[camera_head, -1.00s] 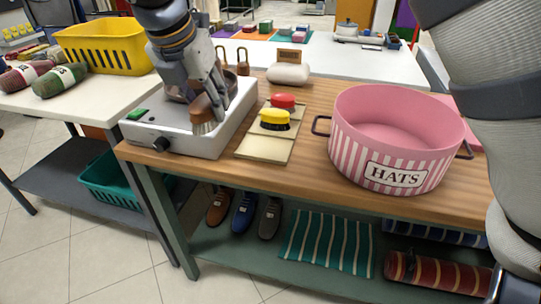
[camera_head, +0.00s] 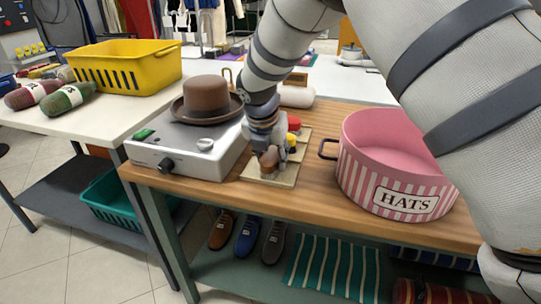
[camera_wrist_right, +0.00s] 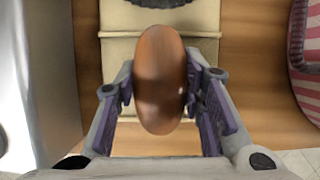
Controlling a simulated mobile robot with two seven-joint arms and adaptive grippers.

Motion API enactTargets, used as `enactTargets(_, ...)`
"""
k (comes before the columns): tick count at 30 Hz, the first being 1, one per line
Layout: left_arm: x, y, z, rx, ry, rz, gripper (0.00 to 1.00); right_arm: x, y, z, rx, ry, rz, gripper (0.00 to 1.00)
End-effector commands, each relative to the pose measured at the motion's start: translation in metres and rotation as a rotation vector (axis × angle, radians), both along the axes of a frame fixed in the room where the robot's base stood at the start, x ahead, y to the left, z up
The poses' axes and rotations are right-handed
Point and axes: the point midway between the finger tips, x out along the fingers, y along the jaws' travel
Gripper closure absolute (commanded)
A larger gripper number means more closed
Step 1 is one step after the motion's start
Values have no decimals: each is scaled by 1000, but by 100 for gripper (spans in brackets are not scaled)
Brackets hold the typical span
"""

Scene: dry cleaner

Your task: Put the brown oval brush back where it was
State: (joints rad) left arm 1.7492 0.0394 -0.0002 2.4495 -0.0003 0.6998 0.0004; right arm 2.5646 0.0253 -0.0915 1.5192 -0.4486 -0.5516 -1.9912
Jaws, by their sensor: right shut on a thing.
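My right gripper (camera_head: 268,148) is shut on the brown oval brush (camera_head: 269,158). In the right wrist view the brush (camera_wrist_right: 160,80) shows its smooth brown back, upright between the two fingers (camera_wrist_right: 160,95). It is over the near part of the beige board (camera_head: 283,180), which also shows in the wrist view (camera_wrist_right: 118,62). Whether the brush touches the board cannot be told. A yellow brush (camera_head: 292,141) and a red brush (camera_head: 294,123) sit farther back on the board, partly hidden by my gripper. My left gripper is not in view.
A brown hat (camera_head: 207,95) rests on the grey box (camera_head: 180,150) left of the board. The pink striped HATS box (camera_head: 400,170) stands to the right. A white roll (camera_head: 297,96) lies behind. The wooden counter (camera_head: 320,190) is bare in front of the board.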

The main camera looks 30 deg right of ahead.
Motion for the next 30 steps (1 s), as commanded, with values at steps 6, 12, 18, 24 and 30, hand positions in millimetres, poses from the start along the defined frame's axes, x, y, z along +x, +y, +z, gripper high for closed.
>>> enactTargets(6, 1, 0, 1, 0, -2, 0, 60, 0, 0, 1, -1, -2, -1, 90)
enactTargets(12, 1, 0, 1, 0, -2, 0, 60, 0, 0, -1, 0, -2, -1, 44)
enactTargets(18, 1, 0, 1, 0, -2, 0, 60, 0, 0, -1, 0, -2, -1, 44)
enactTargets(24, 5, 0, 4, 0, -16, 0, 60, -3, 5, 22, 1, -8, 0, 44)
enactTargets(30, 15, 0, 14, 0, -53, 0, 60, -17, 22, 76, 0, -14, 0, 44)
